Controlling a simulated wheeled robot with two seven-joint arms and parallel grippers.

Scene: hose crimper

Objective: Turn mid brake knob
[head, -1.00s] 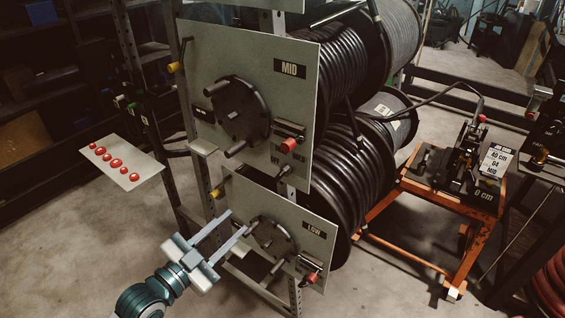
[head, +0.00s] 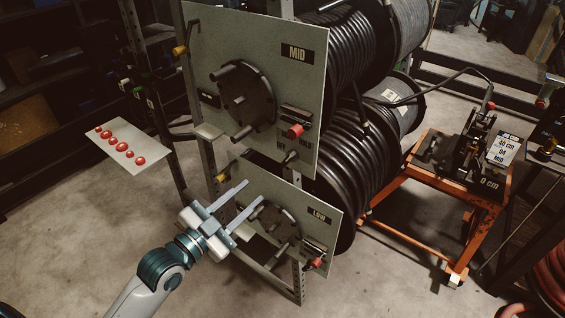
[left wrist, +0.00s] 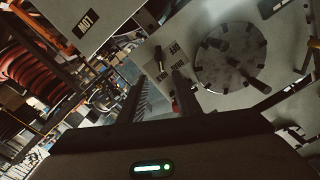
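The MID panel (head: 215,60) is a grey upright plate with a black handled hub (head: 242,98). My left gripper (head: 255,190) is open and empty. Its fingertips are below and left of the knob, in front of the LOW panel's upper part, apart from the knob. In the left wrist view, the fingers of my left gripper (left wrist: 160,85) point toward the panel, with the hub (left wrist: 230,62) to the right. My right gripper is not in view.
The LOW panel (head: 325,240) with its own hub stands below. A plate with several red buttons (head: 148,165) is at the left. Hose reels (head: 350,160) are behind the panels. An orange cart (head: 405,225) stands at the right. The floor in front is clear.

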